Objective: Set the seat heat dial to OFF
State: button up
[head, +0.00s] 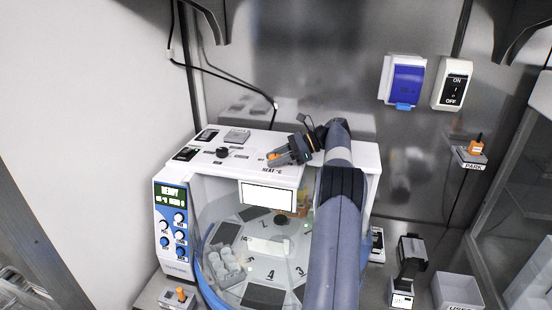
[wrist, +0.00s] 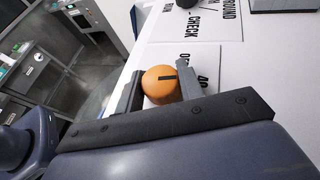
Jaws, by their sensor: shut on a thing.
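The orange seat heat dial (wrist: 158,86) sits on the white top of the machine, with a short black mark on its upper right. A partly hidden label (wrist: 208,62) beside it shows "40" and the start of "O...". My gripper (wrist: 160,92) is shut on the dial, one finger on each side. In the head view my gripper (head: 284,157) reaches to the front edge of the machine top, and a bit of the orange dial (head: 272,156) shows at its tips. The plate below reads roughly "SEAT °C" (head: 272,170). I cannot tell which setting the mark points at.
A black knob (head: 222,152) stands further left on the machine top. A control panel (head: 173,225) with a green display and several knobs is at the left front. An ON/OFF wall switch (head: 453,84) and a blue-fronted box (head: 404,81) hang at the back right. My arm hides part of the chamber.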

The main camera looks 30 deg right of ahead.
dwell(0.7)
jog(key=o, duration=1)
